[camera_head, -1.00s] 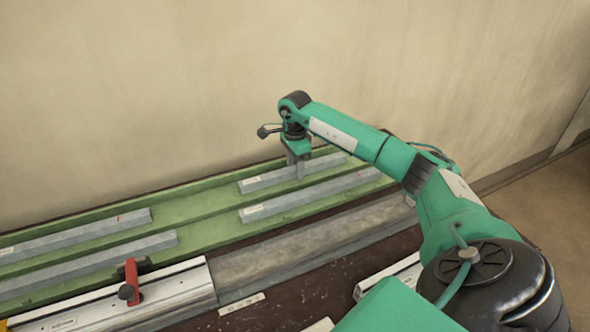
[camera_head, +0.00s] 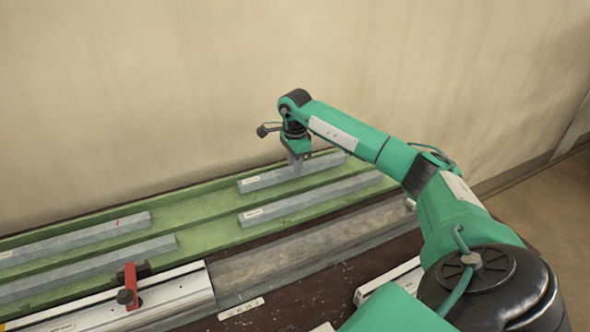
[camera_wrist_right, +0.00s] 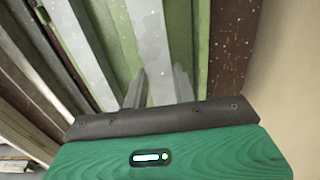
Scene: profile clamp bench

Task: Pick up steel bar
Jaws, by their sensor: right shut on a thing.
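A grey steel bar (camera_head: 265,180) with a white label at its left end lies in the back right of the green tray (camera_head: 195,206). My right gripper (camera_head: 296,166) is over this bar, pointing down, with its fingers shut on it near the middle. In the right wrist view the bar (camera_wrist_right: 148,38) runs away between the two fingers (camera_wrist_right: 158,92). The bar appears to rest in the tray; I cannot tell of any gap below it. My left gripper is not in view.
A second bar (camera_head: 310,198) lies in front, parallel. Two more bars (camera_head: 75,240) (camera_head: 90,268) lie at the left of the tray. A rail with a red clamp (camera_head: 131,284) stands in front. The wall is close behind the tray.

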